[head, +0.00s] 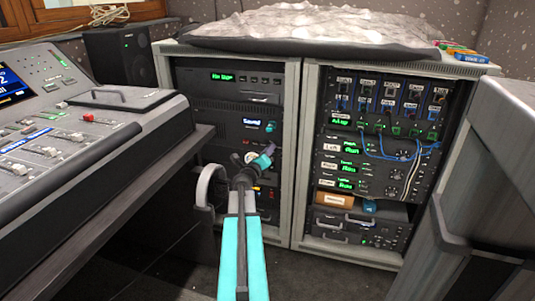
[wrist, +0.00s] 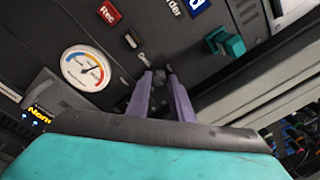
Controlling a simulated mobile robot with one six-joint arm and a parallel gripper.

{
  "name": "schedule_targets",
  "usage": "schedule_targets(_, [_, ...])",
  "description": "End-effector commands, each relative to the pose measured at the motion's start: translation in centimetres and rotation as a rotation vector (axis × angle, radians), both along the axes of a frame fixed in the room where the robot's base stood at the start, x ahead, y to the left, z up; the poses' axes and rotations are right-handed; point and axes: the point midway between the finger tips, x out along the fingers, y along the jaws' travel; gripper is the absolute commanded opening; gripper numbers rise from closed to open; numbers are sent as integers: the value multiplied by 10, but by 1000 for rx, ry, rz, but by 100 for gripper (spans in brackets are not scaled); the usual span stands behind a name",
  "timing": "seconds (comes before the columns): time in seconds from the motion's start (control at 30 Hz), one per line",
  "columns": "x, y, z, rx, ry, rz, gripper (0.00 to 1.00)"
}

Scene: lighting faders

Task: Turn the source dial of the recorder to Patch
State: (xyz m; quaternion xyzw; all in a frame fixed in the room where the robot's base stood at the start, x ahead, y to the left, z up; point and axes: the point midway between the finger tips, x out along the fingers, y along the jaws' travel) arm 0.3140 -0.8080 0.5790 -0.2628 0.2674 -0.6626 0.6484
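The recorder (head: 233,158) is a dark unit in the left rack, partly hidden behind my arm. In the wrist view its dark panel (wrist: 110,45) carries a red Rec label, a round white gauge (wrist: 86,68) and a small metal toggle (wrist: 145,61). A small dark knob (wrist: 159,77) lies between the tips of my gripper (wrist: 158,74); I cannot tell its setting or read a Patch mark. My gripper's purple fingers are apart, one on each side of the knob; contact is unclear. In the head view my gripper (head: 256,165) is at the left rack's front.
A mixing console (head: 60,140) is at left, a right rack (head: 372,160) with blue cables at right. A grey case-like object (head: 495,170) stands at the right edge.

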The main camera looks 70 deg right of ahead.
Motion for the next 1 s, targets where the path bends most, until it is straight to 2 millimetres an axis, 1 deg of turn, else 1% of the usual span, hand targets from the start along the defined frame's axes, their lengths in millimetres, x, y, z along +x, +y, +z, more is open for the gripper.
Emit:
schedule_targets(0.03, [0, -1, 1, -1, 0, -1, 30])
schedule_targets(0.07, [0, 0, 1, -1, 0, -1, 35])
schedule_targets(0.47, [0, 1, 1, 2, 0, 1, 35])
schedule_targets(0.67, [0, 1, 13, 1, 0, 1, 35])
schedule_targets(0.9, [-1, 0, 42, -1, -1, -1, 35])
schedule_targets(0.93, [-3, 5, 38, 0, 0, -1, 35])
schedule_targets(1.0, [-6, 12, 38, 1, 0, -1, 35])
